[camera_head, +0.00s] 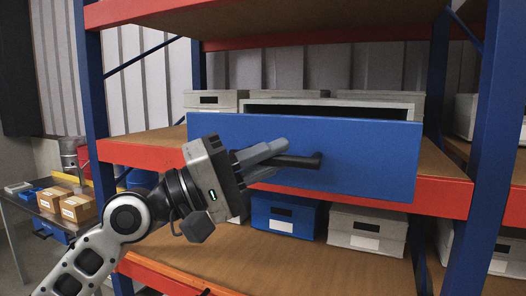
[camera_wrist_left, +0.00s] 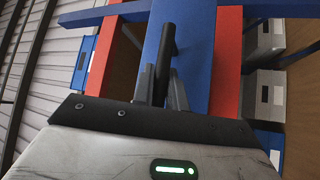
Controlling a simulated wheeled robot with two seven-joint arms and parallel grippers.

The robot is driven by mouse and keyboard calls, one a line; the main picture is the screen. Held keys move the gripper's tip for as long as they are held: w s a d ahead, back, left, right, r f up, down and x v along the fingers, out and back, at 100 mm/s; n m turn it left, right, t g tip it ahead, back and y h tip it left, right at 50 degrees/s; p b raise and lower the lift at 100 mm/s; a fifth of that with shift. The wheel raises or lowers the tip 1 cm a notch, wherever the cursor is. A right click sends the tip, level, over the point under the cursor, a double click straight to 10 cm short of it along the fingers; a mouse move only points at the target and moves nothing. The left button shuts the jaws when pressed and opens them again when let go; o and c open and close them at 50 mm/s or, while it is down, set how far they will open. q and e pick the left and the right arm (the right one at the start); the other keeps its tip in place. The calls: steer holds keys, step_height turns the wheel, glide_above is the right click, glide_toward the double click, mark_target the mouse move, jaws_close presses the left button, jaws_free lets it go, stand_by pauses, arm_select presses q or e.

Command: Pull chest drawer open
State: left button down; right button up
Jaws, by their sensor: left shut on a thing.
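The chest drawer has a wide blue front (camera_head: 360,160) and stands out past the grey chest body (camera_head: 400,104) on the shelf, with a dark gap along its top. A black bar handle (camera_head: 303,160) sits at the middle of the front. My left gripper (camera_head: 275,153) is shut on the handle, coming from the left. In the left wrist view the handle (camera_wrist_left: 168,42) runs between the fingers (camera_wrist_left: 162,85), in front of the blue drawer front (camera_wrist_left: 196,55). The fingers hide part of the handle. My right gripper is in neither view.
The drawer stands on a shelf with orange-red beams (camera_head: 440,192) and blue posts (camera_head: 490,150). Below are a blue bin (camera_head: 285,214) and a grey bin (camera_head: 366,230). A table with cardboard boxes (camera_head: 78,208) is at the left.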

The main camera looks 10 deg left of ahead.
arm_select(q)
steer(key=shift+s, duration=0.1)
steer(key=c, duration=1.4)
jaws_free()
